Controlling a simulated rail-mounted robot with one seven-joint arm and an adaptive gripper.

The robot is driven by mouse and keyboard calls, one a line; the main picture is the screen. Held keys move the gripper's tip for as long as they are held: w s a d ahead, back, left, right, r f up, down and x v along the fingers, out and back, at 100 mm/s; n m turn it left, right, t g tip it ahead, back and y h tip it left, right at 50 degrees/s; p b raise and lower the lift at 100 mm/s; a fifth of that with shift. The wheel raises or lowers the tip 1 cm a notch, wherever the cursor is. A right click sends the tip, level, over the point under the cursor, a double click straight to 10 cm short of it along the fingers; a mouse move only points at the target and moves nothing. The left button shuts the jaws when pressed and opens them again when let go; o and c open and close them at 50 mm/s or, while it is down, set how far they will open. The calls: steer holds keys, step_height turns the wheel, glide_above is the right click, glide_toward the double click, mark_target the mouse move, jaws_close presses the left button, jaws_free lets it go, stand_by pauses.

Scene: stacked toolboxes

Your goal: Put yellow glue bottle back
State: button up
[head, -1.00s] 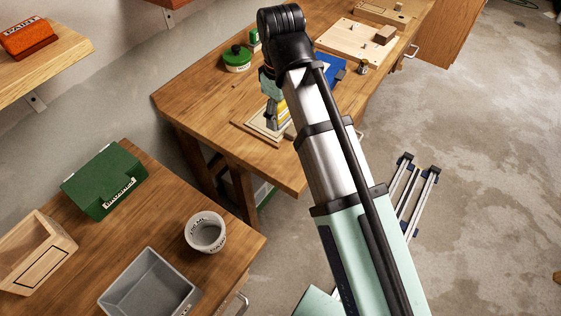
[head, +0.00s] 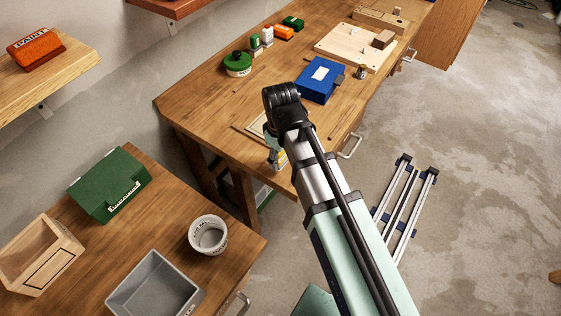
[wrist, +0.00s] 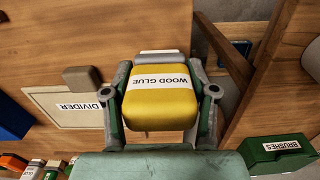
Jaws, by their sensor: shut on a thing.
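The yellow glue bottle (wrist: 160,108) with a white WOOD GLUE label fills the middle of the wrist view, its label upside down. My gripper (wrist: 160,100) is shut on it, with one finger on each side. In the head view my gripper (head: 275,150) is near the workbench's near end, with a little yellow of the bottle (head: 281,158) showing below it. Most of the bottle is hidden there by my arm. A pale board marked DIVIDER (wrist: 85,108) lies on the bench to the left of the bottle in the wrist view.
A blue box (head: 320,79), a green round container (head: 237,63) and small bottles stand on the workbench (head: 200,95). The lower table holds a white bucket (head: 208,235), grey bin (head: 155,287), green box (head: 109,184) and wooden box (head: 38,250). A gap separates the two tables.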

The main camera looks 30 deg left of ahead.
mark_target(281, 164)
steer(key=shift+f+p, duration=0.65)
steer(key=shift+f, duration=1.1)
steer(key=shift+f, duration=0.15)
steer(key=o, duration=1)
steer(key=shift+f+b, duration=0.15)
steer(key=shift+b, duration=0.3)
step_height(281, 164, up, 18)
steer(key=b, duration=0.4)
steer(key=shift+f+b, duration=0.2)
steer(key=shift+b, duration=0.15)
steer(key=shift+w, duration=0.1)
